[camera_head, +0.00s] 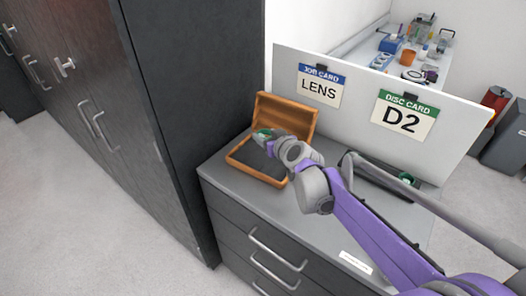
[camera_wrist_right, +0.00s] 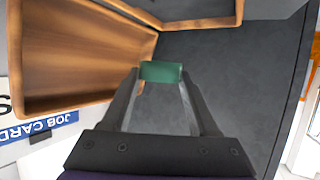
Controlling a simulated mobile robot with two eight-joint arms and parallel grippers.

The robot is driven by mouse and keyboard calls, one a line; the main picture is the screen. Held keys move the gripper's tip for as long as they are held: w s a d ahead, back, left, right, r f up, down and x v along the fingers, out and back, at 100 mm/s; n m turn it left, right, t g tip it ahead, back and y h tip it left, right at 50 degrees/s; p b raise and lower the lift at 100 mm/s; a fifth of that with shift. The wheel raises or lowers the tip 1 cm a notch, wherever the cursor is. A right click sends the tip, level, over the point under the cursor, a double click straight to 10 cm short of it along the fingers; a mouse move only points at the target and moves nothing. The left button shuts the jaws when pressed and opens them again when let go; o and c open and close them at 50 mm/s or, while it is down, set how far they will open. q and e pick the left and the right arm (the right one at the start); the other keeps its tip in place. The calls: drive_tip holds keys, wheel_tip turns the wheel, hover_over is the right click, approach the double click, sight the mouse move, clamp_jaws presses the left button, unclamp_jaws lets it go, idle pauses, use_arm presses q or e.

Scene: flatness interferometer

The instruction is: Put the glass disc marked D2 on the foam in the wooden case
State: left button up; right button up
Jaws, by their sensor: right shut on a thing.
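The wooden case (camera_head: 240,163) stands open on the grey cabinet top, its lid (camera_head: 300,118) tilted up at the back. The dark foam (camera_head: 252,160) lines its base. My right gripper (camera_head: 266,137) is over the case, shut on a small green-edged piece (camera_head: 261,134), which I take to be the glass disc. In the right wrist view the green piece (camera_wrist_right: 161,71) sits between the fingertips, and the lid (camera_wrist_right: 75,55) is at the left. No D2 mark is readable on the piece, and its contact with the foam cannot be told. My left gripper is not in view.
A white panel behind bears a LENS job card (camera_head: 320,86) and a D2 disc card (camera_head: 402,115). A dark holder with another green piece (camera_head: 408,178) lies right of the case, partly behind my arm. A tall dark cabinet (camera_head: 190,90) stands close at the left.

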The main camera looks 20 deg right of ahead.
hover_over(266, 161)
wheel_tip(266, 161, down, 4)
drive_tip(key=shift+s+f, duration=0.1)
drive_tip(key=shift+s, duration=0.05)
drive_tip(key=shift+f+b, duration=0.45)
drive_tip(key=shift+f, duration=1.5)
drive_tip(key=shift+f, duration=0.1)
drive_tip(key=o, duration=1.4)
drive_tip(key=shift+c, duration=0.2)
drive_tip(key=shift+d+r, duration=0.1)
drive_tip(key=shift+r, duration=0.1)
drive_tip(key=p+v, duration=0.1)
drive_tip(key=v, duration=1)
drive_tip(key=shift+s+d, duration=0.1)
drive_tip(key=shift+s, duration=0.3)
